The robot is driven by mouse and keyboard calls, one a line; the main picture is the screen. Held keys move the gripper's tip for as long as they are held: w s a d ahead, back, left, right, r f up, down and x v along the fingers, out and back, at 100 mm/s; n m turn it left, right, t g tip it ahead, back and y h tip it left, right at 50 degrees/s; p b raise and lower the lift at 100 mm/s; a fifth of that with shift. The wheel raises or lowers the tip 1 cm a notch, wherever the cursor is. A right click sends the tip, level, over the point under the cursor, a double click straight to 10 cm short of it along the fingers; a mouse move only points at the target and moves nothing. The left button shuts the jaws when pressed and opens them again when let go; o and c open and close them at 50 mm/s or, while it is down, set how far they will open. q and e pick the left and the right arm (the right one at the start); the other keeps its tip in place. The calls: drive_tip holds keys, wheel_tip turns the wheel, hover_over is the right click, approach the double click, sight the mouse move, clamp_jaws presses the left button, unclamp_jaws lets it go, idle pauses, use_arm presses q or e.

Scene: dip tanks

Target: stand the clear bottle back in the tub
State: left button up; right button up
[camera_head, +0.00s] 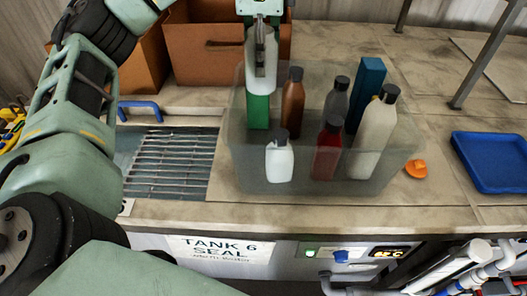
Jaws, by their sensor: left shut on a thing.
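My left gripper (260,68) reaches down from the top of the head view over the back left of the tub. It is shut on a pale, whitish bottle, which I take for the clear bottle (250,78). The fingers hide much of it, and its cap cannot be made out. Its lower end shows in front of a green box-like item (258,112); I cannot tell whether they touch. The translucent grey tub (232,160) stands on the worktop. My right gripper is out of view.
In the tub stand a brown bottle (292,105), a grey bottle (336,103), a red bottle (326,152), a small white bottle (279,163), a large cream bottle (374,135) and a blue box (367,85). An orange cap (416,168) and blue tray (492,160) lie right. A grate (168,160) lies left.

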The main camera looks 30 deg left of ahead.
use_arm(q)
drive_tip(key=f+b, duration=0.1)
drive_tip(key=f, duration=0.1)
drive_tip(key=s+f+b, duration=0.1)
drive_tip(key=f+b, duration=0.1)
drive_tip(key=shift+f, duration=0.15)
drive_tip(key=f+b, duration=0.2)
drive_tip(key=f, duration=0.3)
drive_tip(key=f+b, duration=0.1)
drive_tip(key=f, duration=0.4)
drive_tip(key=f+b, duration=0.2)
drive_tip(key=f, duration=0.4)
drive_tip(key=shift+w+b, duration=0.25)
drive_tip(key=shift+b, duration=0.1)
drive_tip(key=shift+f, duration=0.45)
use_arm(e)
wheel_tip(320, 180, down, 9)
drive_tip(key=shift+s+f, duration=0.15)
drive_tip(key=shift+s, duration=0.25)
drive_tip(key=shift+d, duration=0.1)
use_arm(q)
drive_tip(key=o, duration=1.6)
drive_tip(key=shift+f, duration=0.15)
drive_tip(key=shift+c, duration=0.2)
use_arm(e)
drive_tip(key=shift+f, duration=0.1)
